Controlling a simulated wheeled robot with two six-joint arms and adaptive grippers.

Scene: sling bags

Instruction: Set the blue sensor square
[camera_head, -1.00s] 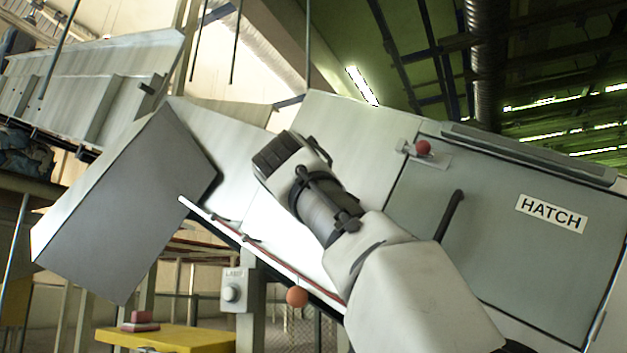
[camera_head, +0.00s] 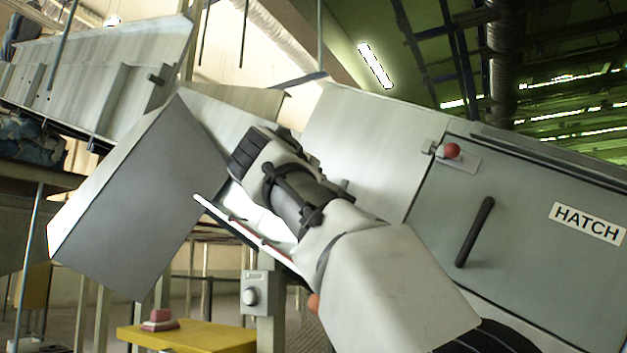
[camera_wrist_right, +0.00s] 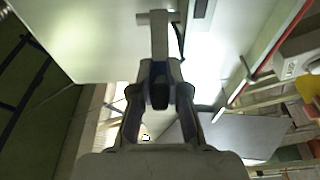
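A dark blue block (camera_wrist_right: 159,93), which may be the blue sensor, shows in the right wrist view. A grey post with a short crossbar (camera_wrist_right: 158,28) rises beyond it. My right gripper (camera_wrist_right: 160,78) has one finger on each side of the block. I cannot tell whether the fingers press on it or stand just clear, nor whether the block sits square. In the head view my right arm covers this spot, and neither the sensor nor the gripper fingers can be made out. My left gripper is in no view.
The tilted grey chute housing with a HATCH door (camera_head: 530,250) fills the right. An angled grey panel (camera_head: 140,200), a red-edged rail (camera_head: 245,232), a control box (camera_head: 262,296) and a yellow table (camera_head: 190,337) lie left of or below my arm. An orange ball (camera_head: 313,303) is partly hidden.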

